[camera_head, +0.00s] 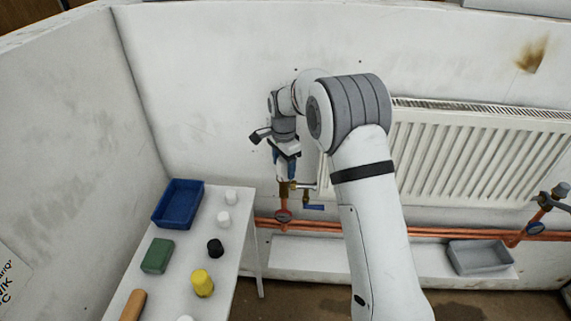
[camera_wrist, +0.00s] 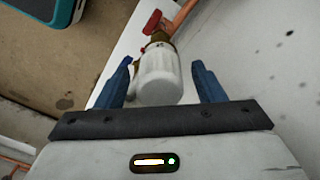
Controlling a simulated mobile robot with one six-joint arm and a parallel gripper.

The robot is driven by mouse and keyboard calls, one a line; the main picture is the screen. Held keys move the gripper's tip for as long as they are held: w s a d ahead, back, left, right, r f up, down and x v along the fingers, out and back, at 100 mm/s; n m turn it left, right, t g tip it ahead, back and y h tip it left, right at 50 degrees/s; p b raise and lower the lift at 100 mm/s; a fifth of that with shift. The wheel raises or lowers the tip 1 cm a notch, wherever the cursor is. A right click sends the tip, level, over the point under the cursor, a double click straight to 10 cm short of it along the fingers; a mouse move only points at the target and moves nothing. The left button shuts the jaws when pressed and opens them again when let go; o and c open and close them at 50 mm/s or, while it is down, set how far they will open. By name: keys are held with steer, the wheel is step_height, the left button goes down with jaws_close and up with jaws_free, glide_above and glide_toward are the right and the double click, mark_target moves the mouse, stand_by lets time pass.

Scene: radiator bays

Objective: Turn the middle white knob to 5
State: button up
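A white knob (camera_wrist: 159,78) sits on a brass valve (camera_wrist: 158,40) on a copper pipe in the wrist view. My gripper (camera_wrist: 162,78) is open, with one blue finger on each side of the knob and a gap showing on both sides. I cannot read any numbers on the knob. Two loose white caps (camera_head: 231,197) (camera_head: 224,218) stand on the table.
The white table (camera_head: 232,248) at the left also bears a blue tray (camera_head: 165,207), a green block (camera_head: 157,255), a black knob (camera_head: 215,248) and a yellow knob (camera_head: 202,284). A white radiator (camera_head: 475,150) hangs on the wall; copper pipes (camera_head: 330,229) run below. A grey tray (camera_head: 480,258) is lower right.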

steer(key=c, duration=0.9)
steer(key=shift+d, duration=0.2)
steer(key=shift+c, duration=0.2)
steer(key=shift+a, duration=0.2)
steer(key=shift+n, duration=0.4)
